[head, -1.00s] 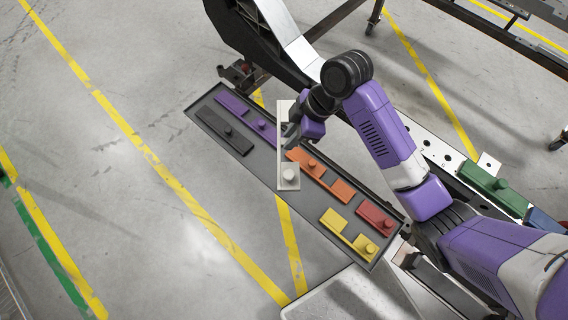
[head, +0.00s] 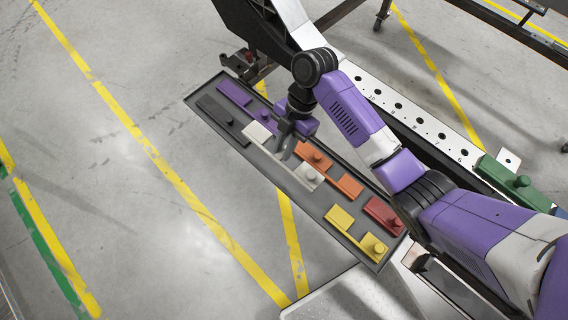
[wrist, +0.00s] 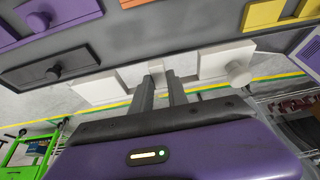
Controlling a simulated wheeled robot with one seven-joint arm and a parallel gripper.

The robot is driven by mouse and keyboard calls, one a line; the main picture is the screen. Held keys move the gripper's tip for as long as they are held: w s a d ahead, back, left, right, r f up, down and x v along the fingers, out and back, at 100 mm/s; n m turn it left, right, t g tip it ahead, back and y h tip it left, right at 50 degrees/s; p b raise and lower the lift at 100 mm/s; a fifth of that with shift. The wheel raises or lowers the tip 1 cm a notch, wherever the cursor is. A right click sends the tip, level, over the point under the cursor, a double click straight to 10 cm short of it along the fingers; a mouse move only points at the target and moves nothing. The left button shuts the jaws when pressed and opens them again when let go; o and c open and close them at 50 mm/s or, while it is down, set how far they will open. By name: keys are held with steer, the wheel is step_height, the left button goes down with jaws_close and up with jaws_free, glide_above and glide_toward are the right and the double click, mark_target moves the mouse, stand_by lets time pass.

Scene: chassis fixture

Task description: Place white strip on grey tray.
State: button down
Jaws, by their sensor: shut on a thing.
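The white strip (head: 309,180) has a knob near one end. In the head view it lies along the length of the grey tray (head: 311,204), over its left side. My gripper (head: 283,148) is shut on the strip's middle and partly hides it. In the wrist view, the two fingers (wrist: 161,88) are at the narrow middle of the white strip (wrist: 214,66), with wider ends on both sides. The tray surface (wrist: 165,35) shows behind it. I cannot tell whether the strip touches the tray or hovers just above it.
The tray also holds a black strip (head: 222,118), purple pieces (head: 234,93), orange pieces (head: 313,153), yellow pieces (head: 340,218) and a red piece (head: 382,213). The black and orange pieces are close to the white strip. A pale rail with holes (head: 420,121) carries a green piece (head: 510,181).

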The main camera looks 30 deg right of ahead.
mark_target(280, 173)
step_height(280, 173, down, 11)
steer(key=shift+f+b, duration=0.1)
steer(key=shift+b, duration=0.6)
steer(key=c, duration=1.3)
jaws_free()
steer(key=shift+f, duration=0.1)
steer(key=v, duration=1.2)
steer(key=shift+p, duration=0.4)
